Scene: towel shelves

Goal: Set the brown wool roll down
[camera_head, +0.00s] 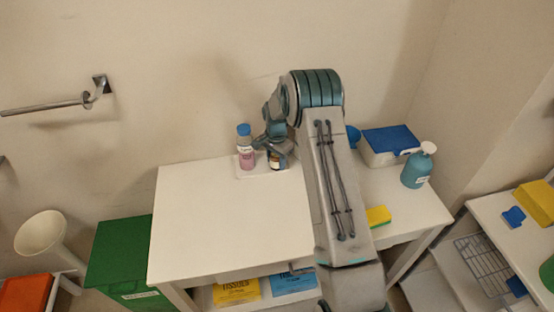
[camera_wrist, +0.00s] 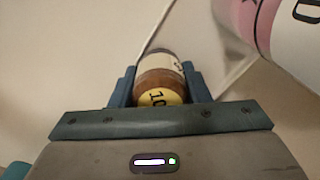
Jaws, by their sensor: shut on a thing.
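The brown wool roll (camera_wrist: 158,80) is a small brown cylinder with a white label band and a yellow end marked "10". My gripper (camera_wrist: 158,72) is shut on it, with one blue-grey finger on each side. In the head view the roll (camera_head: 275,163) shows small and dark below my gripper (camera_head: 274,146), at the back of the white table (camera_head: 220,215). It is over or on a small white tray (camera_head: 251,177); I cannot tell whether it touches. My arm hides part of the area to the right.
A pink bottle with a blue cap (camera_head: 245,148) stands close left of the roll; it looms at upper right in the wrist view (camera_wrist: 262,25). Right of my arm are a yellow sponge (camera_head: 378,216), a blue-lidded box (camera_head: 390,143) and a teal bottle (camera_head: 417,168). The table's left-front is clear.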

